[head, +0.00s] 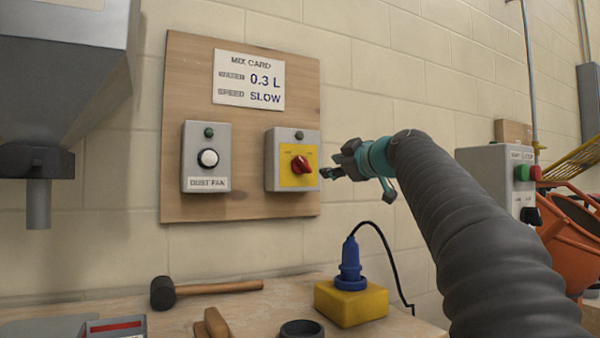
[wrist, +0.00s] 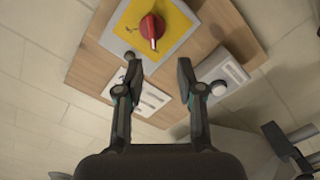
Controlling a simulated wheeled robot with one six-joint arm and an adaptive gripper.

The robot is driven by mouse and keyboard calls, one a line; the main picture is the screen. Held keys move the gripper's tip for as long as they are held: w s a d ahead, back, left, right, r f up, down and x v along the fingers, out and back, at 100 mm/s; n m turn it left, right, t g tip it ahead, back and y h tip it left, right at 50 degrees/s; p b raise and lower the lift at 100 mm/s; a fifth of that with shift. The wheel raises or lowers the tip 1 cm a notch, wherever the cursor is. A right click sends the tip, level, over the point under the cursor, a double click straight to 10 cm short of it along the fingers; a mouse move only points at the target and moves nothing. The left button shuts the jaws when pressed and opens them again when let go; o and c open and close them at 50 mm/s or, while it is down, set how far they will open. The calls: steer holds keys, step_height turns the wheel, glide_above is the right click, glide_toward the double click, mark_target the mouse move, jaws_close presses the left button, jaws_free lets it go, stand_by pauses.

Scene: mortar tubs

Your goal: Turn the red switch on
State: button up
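The red switch (head: 300,164) is a rotary knob on a yellow plate (head: 288,178), on a grey box (head: 271,166) fixed to a wooden wall board. A dark round lamp (head: 299,135) sits above the knob. My gripper (head: 330,173) is just to the right of the switch box in the head view, apart from the knob as far as I can tell. In the wrist view the red switch (wrist: 152,27) shows beyond the fingers, near the top. My gripper (wrist: 158,75) is open there, with nothing between its two fingers.
A dust fan box (head: 192,157) with a white button is left of the switch box. A mix card (head: 249,80) hangs above. A blue plug (head: 350,265) stands on a yellow block (head: 352,304) below, near a mallet (head: 163,293). A grey hopper (head: 60,75) is at left.

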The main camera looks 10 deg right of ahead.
mark_target(305, 164)
steer(key=p+x, duration=0.2)
steer(key=x, duration=0.2)
steer(key=r+p+x, duration=0.1)
steer(key=x, duration=0.3)
steer(key=p+x, duration=0.2)
steer(key=x, duration=0.2)
steer(key=shift+w+d+r+p, duration=0.15)
steer(key=shift+w+r+p, duration=0.2)
steer(key=shift+w+r, duration=0.1)
steer(key=shift+w+a+f, duration=0.2)
steer(key=shift+w, duration=0.5)
jaws_close()
